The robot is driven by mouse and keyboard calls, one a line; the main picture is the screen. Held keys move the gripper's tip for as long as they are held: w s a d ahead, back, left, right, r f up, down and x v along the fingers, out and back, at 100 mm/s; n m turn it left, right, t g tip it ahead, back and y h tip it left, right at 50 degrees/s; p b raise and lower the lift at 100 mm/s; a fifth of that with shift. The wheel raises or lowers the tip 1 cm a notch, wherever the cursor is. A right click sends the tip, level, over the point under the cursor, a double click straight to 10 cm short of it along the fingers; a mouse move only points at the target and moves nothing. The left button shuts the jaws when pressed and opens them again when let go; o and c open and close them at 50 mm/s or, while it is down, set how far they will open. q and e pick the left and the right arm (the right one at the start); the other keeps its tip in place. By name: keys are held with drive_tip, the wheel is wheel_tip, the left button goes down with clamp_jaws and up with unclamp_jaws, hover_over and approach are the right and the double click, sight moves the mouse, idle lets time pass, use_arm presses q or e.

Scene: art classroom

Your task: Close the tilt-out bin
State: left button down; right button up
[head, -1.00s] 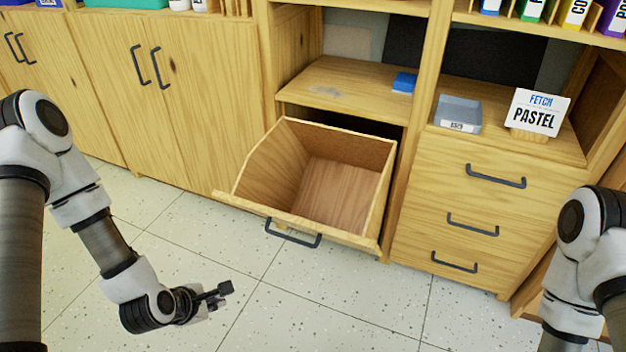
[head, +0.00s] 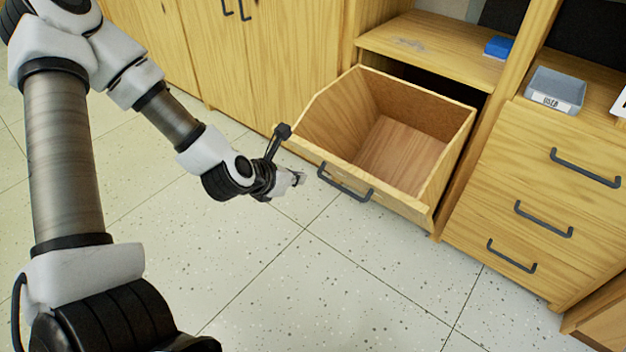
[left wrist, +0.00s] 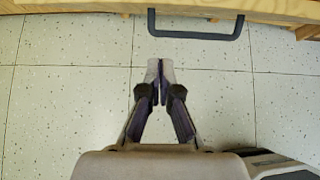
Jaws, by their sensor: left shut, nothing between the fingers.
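The tilt-out bin (head: 446,176) is a wooden bin tilted out of the cabinet, open at the top and empty inside. Its dark bar handle (head: 345,183) is on the front panel. In the left wrist view the handle (left wrist: 195,36) lies just beyond the fingertips, with the bin's front edge (left wrist: 270,8) above it. My left gripper (head: 298,178) is in front of the bin, just left of the handle and apart from it. Its fingers (left wrist: 160,65) are together with nothing between them. My right gripper is out of view.
A drawer unit (head: 545,185) with dark handles stands right of the bin. A grey tray (head: 556,92) sits on it, and a blue box (head: 498,47) lies on the shelf above the bin. Cabinet doors (head: 275,60) are at left. The speckled floor (head: 330,285) in front is clear.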

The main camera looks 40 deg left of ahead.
use_arm(q)
drive_tip(key=w, duration=0.2)
drive_tip(key=w+b, duration=0.1)
drive_tip(key=w, duration=0.2)
drive_tip(key=shift+w+d+r, duration=0.2)
drive_tip(key=shift+w+d, duration=0.05)
drive_tip(key=shift+w, duration=0.05)
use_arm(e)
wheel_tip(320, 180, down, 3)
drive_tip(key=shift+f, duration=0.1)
use_arm(q)
drive_tip(key=shift+r, duration=0.1)
